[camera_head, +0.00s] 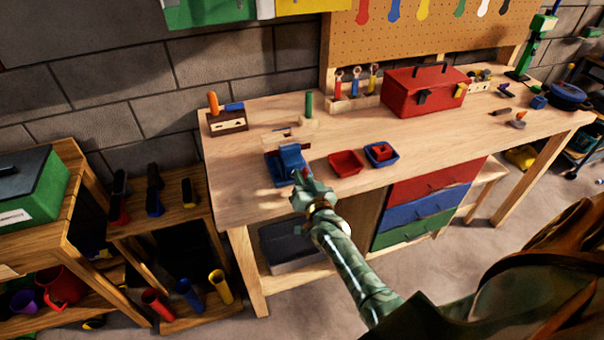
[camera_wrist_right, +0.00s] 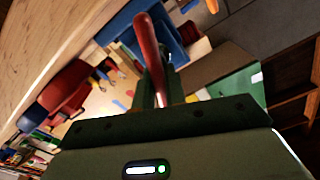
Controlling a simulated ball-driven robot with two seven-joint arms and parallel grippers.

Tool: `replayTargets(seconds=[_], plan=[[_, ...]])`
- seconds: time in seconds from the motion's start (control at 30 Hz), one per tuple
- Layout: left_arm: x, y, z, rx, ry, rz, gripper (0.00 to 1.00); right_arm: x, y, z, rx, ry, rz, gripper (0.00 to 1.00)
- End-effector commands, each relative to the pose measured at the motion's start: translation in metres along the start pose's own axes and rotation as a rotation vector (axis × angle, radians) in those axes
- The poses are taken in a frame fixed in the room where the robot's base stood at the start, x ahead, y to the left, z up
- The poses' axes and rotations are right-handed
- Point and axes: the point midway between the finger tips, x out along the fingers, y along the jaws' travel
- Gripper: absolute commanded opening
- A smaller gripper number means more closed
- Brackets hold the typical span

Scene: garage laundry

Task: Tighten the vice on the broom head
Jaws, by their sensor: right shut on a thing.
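The blue vice (camera_head: 290,158) stands at the front left of the wooden workbench. It also shows as a blue body in the right wrist view (camera_wrist_right: 176,48). A red handle bar (camera_wrist_right: 150,55) lies in front of it in that view. My right gripper (camera_head: 303,183) is at the front of the vice, shut on the red handle. A pale wooden piece (camera_head: 277,137) shows at the back of the vice; I cannot tell clearly whether it is the broom head or how it sits in the jaws. My left gripper is not in view.
A red tray (camera_head: 346,164) and a blue tray (camera_head: 381,154) sit just right of the vice. A red toolbox (camera_head: 424,91) stands further back. A wooden block with tools (camera_head: 227,122) is at the bench's left end. The bench top (camera_head: 450,143) is clear at front right.

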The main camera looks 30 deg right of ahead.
Motion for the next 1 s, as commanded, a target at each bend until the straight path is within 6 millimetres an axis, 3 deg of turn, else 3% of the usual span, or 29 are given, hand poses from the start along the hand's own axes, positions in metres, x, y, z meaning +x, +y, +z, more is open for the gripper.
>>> replayTargets(seconds=[0.03, 0.5, 1.0], plan=[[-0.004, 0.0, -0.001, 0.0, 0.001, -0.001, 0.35, -0.004, 0.002, 0.007, 0.039, -0.021, 0.005, 0.0], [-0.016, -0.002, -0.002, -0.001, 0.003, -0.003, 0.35, -0.005, 0.007, 0.012, 0.458, -0.023, 0.007, 0.0], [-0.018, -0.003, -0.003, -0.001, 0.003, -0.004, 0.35, -0.005, 0.009, 0.015, 0.683, -0.025, 0.009, 0.0]])
